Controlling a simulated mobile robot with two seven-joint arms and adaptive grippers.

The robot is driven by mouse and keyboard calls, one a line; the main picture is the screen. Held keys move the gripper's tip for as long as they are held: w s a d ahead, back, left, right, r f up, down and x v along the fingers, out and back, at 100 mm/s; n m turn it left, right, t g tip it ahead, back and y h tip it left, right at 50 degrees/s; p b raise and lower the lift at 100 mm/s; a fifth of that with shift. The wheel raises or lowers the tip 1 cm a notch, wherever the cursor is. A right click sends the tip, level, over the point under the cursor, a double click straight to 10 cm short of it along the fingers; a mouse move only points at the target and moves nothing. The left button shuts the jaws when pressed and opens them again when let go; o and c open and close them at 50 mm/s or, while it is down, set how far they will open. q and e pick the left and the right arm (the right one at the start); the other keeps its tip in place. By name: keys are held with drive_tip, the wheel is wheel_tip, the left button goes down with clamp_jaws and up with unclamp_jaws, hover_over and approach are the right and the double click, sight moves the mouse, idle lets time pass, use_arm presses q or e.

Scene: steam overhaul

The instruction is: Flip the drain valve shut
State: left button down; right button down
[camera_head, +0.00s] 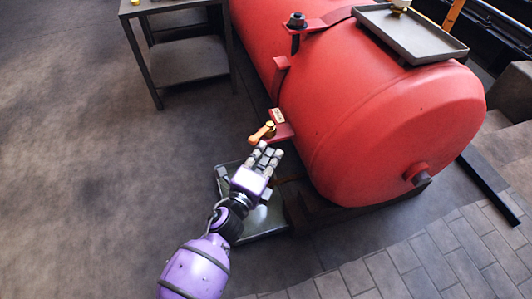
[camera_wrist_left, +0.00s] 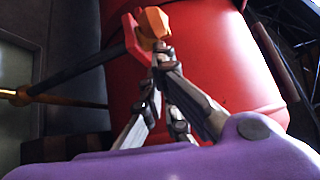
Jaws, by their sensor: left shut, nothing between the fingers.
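The drain valve has an orange lever (camera_head: 262,132) on a red stub at the lower left side of the red boiler tank (camera_head: 400,110). A small pale tag (camera_head: 277,115) sits by the lever. My left gripper (camera_head: 265,153) is shut and empty, with its fingertips just below the lever. In the left wrist view the orange lever (camera_wrist_left: 153,22) shows right beyond the fingertips (camera_wrist_left: 161,52). I cannot tell whether they touch it. The lever's far side is hidden. My right gripper is not in view.
A shallow metal tray (camera_head: 265,222) lies on the floor under my left gripper. A dark shelf table (camera_head: 190,62) stands at the upper left. A grey tray (camera_head: 408,35) rests on top of the tank. The floor at the left is clear.

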drive_tip(key=shift+w+a, duration=0.1)
drive_tip(key=shift+w, duration=0.25)
use_arm(q)
drive_tip(key=shift+a, duration=0.1)
drive_tip(key=shift+a+m+g+h+p, duration=0.3)
drive_tip(key=shift+m+h, duration=0.1)
drive_tip(key=shift+h, duration=0.1)
use_arm(e)
drive_tip(key=shift+s+r, duration=0.1)
drive_tip(key=shift+r, duration=0.15)
drive_tip(key=shift+s, duration=0.1)
use_arm(q)
drive_tip(key=shift+w+a+m+g+h, duration=0.35)
drive_tip(key=shift+a+m+g+h, duration=0.2)
drive_tip(key=shift+a+h, duration=0.2)
drive_tip(key=shift+w+a+m+g+h, duration=0.35)
drive_tip(key=shift+a+m+g+h, duration=0.1)
drive_tip(key=shift+a+m+h, duration=0.3)
drive_tip(key=shift+w+a+m+g+h, duration=0.4)
drive_tip(key=shift+a+g+h, duration=0.15)
drive_tip(key=shift+a, duration=0.3)
use_arm(e)
drive_tip(key=shift+r, duration=0.2)
use_arm(q)
drive_tip(key=shift+w+a+r, duration=0.1)
drive_tip(key=shift+a, duration=0.05)
